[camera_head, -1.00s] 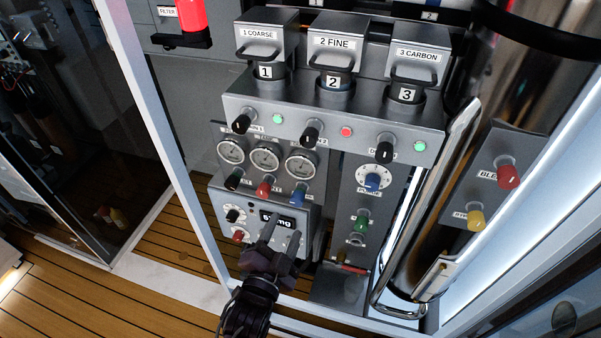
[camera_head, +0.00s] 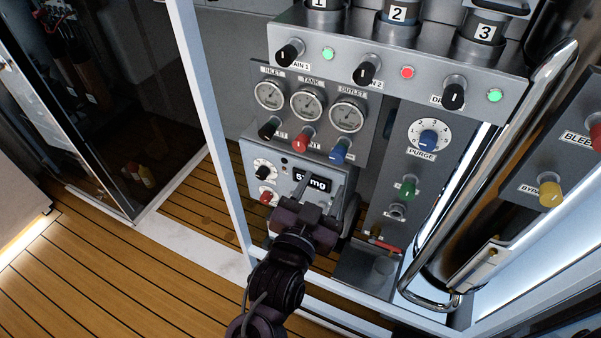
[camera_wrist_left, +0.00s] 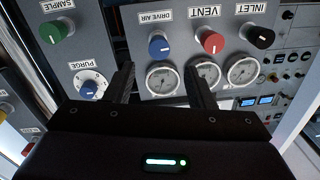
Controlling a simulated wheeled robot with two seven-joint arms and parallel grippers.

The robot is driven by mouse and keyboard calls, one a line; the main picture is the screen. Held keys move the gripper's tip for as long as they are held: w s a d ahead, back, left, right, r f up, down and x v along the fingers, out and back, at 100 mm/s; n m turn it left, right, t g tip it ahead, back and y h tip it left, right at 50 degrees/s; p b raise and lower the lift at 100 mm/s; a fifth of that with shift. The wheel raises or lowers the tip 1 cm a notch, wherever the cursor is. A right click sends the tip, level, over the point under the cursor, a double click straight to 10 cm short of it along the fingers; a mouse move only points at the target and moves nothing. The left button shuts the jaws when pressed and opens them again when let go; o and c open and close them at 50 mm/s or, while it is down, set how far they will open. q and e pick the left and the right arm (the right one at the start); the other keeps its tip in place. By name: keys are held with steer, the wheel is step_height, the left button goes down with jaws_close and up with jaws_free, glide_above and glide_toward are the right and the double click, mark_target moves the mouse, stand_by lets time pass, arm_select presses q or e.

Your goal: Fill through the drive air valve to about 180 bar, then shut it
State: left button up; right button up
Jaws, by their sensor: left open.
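The drive air valve is a blue knob (camera_head: 340,150) at the right end of a row of three, below the OUTLET gauge (camera_head: 347,115). In the left wrist view, where the panel appears upside down, the blue knob (camera_wrist_left: 158,46) sits by its DRIVE AIR label. My left gripper (camera_head: 321,190) is open and empty, below the blue knob and in front of the display panel. In the wrist view its fingertips (camera_wrist_left: 159,75) point toward the knob, apart from it. The gauge needles are too small to read. My right gripper is not in view.
The red VENT knob (camera_head: 301,143) and black INLET knob (camera_head: 268,128) stand close to the left of the blue one. The PURGE dial (camera_head: 428,138) and a green knob (camera_head: 408,187) are to the right. A white frame post (camera_head: 213,130) rises left of the panel.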

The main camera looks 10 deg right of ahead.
mark_target(336, 158)
arm_select(q)
steer(key=x, duration=0.3)
steer(key=p+x, duration=0.1)
steer(key=x, duration=0.2)
steer(key=shift+w+d+r, duration=0.2)
steer(key=shift+w+d, duration=0.3)
steer(key=shift+w, duration=0.15)
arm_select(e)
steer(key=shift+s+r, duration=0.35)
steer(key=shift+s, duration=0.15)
arm_select(q)
steer(key=c, duration=1)
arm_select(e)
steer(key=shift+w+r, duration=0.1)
